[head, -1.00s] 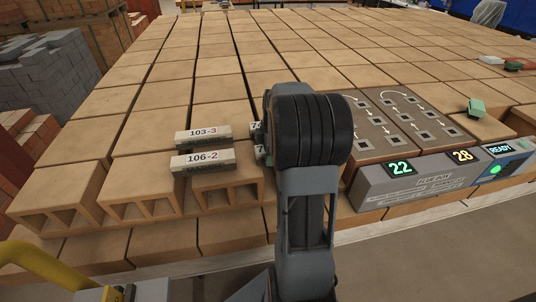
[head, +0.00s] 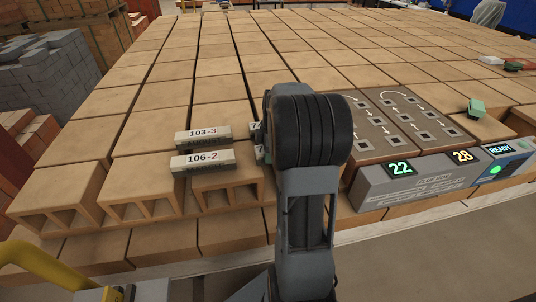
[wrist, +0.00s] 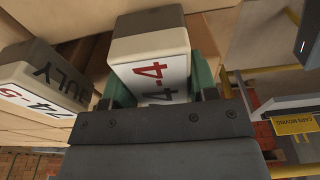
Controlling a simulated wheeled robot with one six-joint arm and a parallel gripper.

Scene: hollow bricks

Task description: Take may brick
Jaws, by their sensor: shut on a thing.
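My gripper (wrist: 160,88) shows in the wrist view with its green pads closed on either side of a small pale brick (wrist: 150,48). My arm hides the gripper there and covers most of two more small bricks.
Large hollow tan bricks (head: 143,187) form a wide flat stack. Right of my arm are a dark panel with arrows and square sockets (head: 405,120), a grey unit with displays "22" and "28" (head: 430,180), and a green block (head: 476,107). Clear floor (head: 450,240) lies in front.

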